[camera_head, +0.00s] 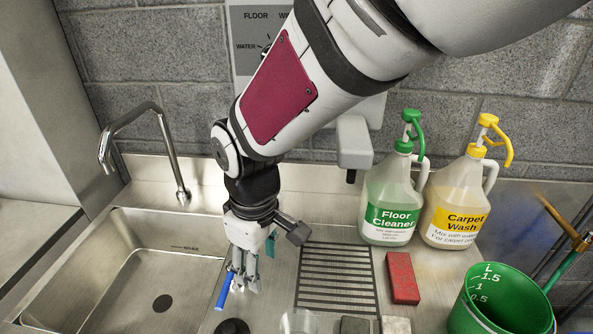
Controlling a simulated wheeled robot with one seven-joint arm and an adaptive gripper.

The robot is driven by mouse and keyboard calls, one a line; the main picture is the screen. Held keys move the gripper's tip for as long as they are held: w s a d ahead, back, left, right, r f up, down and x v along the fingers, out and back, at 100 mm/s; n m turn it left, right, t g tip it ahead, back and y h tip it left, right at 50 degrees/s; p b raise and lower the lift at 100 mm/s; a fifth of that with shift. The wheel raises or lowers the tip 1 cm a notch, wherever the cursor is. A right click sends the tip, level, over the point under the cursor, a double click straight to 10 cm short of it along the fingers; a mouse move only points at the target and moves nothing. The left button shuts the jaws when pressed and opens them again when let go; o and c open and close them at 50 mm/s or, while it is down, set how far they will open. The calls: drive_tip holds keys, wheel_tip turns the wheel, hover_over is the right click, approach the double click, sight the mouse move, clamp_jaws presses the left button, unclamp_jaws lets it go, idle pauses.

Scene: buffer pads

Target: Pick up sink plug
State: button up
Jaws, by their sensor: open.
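My gripper (244,283) hangs from my arm over the counter just right of the sink basin (125,262), fingers pointing down. It is open, and I see nothing clearly held in it. A dark round object (232,327), likely the sink plug, lies on the counter at the bottom edge of the picture, below my fingers in the view and partly cut off. A blue stick-like thing (222,291) shows beside the left fingers; I cannot tell whether they touch. A dark round drain hole (162,303) is in the basin floor.
A faucet (140,125) rises behind the basin. A slotted drain area (337,278), a red block (403,278), a Floor Cleaner bottle (391,205), a Carpet Wash bottle (455,205) and a green measuring bucket (500,303) are to the right. Grey (355,325) and pale (396,325) blocks sit in front.

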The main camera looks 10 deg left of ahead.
drive_tip(key=s+a+f+n, duration=0.2)
drive_tip(key=s+a+f, duration=0.3)
drive_tip(key=a, duration=0.1)
drive_tip(key=p, duration=0.1)
hover_over(229, 327)
drive_tip(key=shift+n+g+h, duration=0.3)
drive_tip(key=f, duration=0.7)
drive_tip(key=shift+d+f, duration=0.1)
drive_tip(key=shift+d, duration=0.15)
drive_tip(key=shift+a+f+p, duration=0.2)
drive_tip(key=shift+f+p, duration=0.4)
drive_tip(key=shift+f, duration=2.65)
clamp_jaws()
